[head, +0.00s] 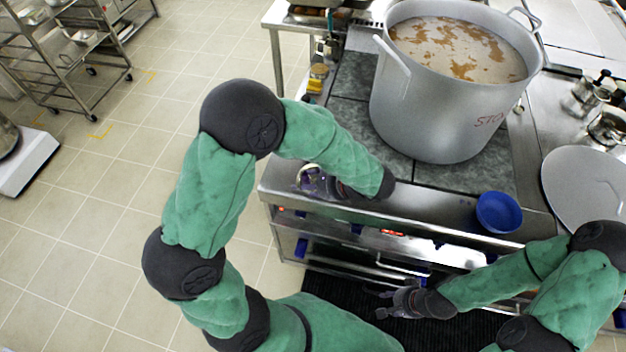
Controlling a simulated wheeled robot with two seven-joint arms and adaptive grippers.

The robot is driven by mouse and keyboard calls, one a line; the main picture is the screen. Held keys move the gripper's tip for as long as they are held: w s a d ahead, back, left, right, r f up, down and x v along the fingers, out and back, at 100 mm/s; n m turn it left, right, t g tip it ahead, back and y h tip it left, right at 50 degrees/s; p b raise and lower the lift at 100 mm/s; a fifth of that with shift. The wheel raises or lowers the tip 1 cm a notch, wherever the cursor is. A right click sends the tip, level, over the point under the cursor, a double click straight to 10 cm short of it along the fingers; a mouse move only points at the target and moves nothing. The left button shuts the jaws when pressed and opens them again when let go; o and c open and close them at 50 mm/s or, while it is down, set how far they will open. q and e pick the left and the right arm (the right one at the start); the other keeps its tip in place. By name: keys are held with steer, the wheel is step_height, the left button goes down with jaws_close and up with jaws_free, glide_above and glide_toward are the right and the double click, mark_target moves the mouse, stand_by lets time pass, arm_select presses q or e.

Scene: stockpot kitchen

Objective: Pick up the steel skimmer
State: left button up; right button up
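I cannot make out the steel skimmer for certain. My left gripper (312,181) is at the front left corner of the steel counter, partly merged with a small round pale, shiny thing that I cannot identify. Whether its fingers are open or shut does not show clearly. My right gripper (385,303) is low in front of the counter, over the dark floor mat. Its fingers are spread and empty. A large steel stockpot (440,110) with brown foam on its pale liquid stands on the dark stove top.
A blue bowl (498,212) sits on the counter's front ledge. A round steel lid (588,186) lies to the right. A yellow-labelled jar (317,78) stands at the back left. A wheeled rack (70,60) is far left. The tiled floor at left is mostly clear.

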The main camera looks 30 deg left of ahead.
arm_select(q)
steer(key=shift+a+f, duration=0.2)
steer(key=shift+a, duration=0.05)
steer(key=shift+c, duration=0.3)
jaws_close()
